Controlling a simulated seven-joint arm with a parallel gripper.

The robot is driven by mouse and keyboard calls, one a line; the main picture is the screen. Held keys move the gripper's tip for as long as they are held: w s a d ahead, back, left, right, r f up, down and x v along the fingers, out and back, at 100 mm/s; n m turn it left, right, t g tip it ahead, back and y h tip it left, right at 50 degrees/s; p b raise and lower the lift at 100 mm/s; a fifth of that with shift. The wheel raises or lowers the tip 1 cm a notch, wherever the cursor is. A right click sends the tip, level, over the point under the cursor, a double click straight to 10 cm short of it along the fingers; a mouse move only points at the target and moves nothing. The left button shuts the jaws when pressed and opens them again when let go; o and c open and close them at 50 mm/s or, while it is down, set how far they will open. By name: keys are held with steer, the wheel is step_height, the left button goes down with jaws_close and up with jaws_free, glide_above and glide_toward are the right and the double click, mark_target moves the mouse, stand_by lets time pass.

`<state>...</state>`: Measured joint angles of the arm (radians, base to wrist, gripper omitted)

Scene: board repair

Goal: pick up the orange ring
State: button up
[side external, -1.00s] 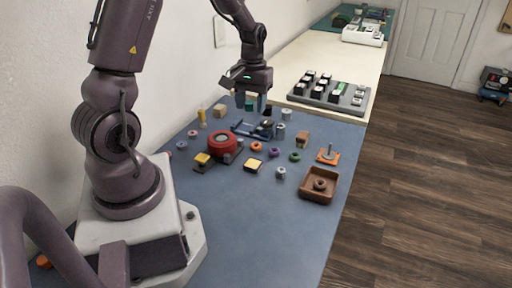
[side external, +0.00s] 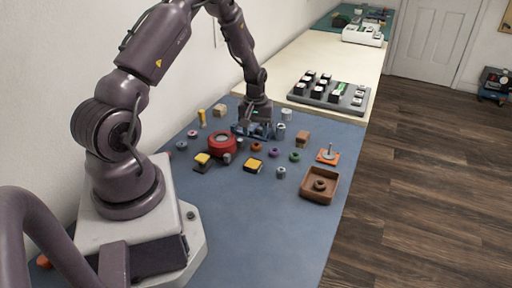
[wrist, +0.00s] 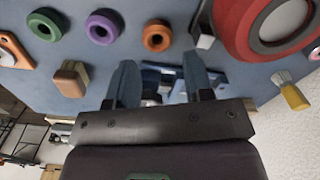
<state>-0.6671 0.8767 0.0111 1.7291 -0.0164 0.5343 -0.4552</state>
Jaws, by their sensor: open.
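The orange ring (side external: 256,147) lies flat on the blue mat, just in front of my gripper in the side view. In the wrist view the orange ring (wrist: 157,35) shows beyond the fingertips, with its hole visible. My gripper (side external: 259,134) points down, low over a blue frame-like part (side external: 240,130). In the wrist view my gripper (wrist: 161,75) has its two fingers apart, with no ring between them. The ring is apart from the fingers. The exact fingertip height is hard to tell.
A purple ring (side external: 274,152) and a green ring (side external: 295,157) lie to the right. A red round part (side external: 222,144) stands to the left. A yellow-topped block (side external: 253,165) sits in front. A brown tray (side external: 332,187) is at the right. The front mat is clear.

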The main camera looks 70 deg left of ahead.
mark_target(256, 147)
step_height(256, 147, down, 5)
steer(key=shift+d+r, duration=0.15)
steer(key=shift+r, duration=0.05)
steer(key=shift+c, duration=0.2)
steer(key=c, duration=0.6)
steer(key=shift+c, duration=0.2)
steer(key=shift+r, duration=0.2)
